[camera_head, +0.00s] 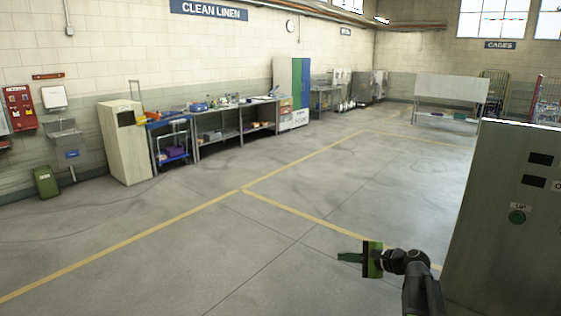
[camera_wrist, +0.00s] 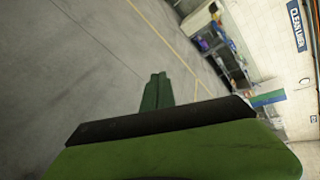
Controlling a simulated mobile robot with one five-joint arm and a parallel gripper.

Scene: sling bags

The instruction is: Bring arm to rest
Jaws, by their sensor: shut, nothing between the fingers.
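My gripper (camera_head: 350,257) is at the lower right of the head view, held out over bare floor at the end of my dark arm. Its green fingers are shut and point left, with nothing between them. In the wrist view the closed fingers (camera_wrist: 157,92) stick out beyond the green and black gripper body. The gripper touches nothing that I can see. Part of my arm is cut off by the bottom edge of the head view.
Workbenches (camera_head: 235,122), a beige locker (camera_head: 124,150) and a blue cart (camera_head: 172,140) line the far wall. The floor (camera_head: 190,250) with yellow lines is clear.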

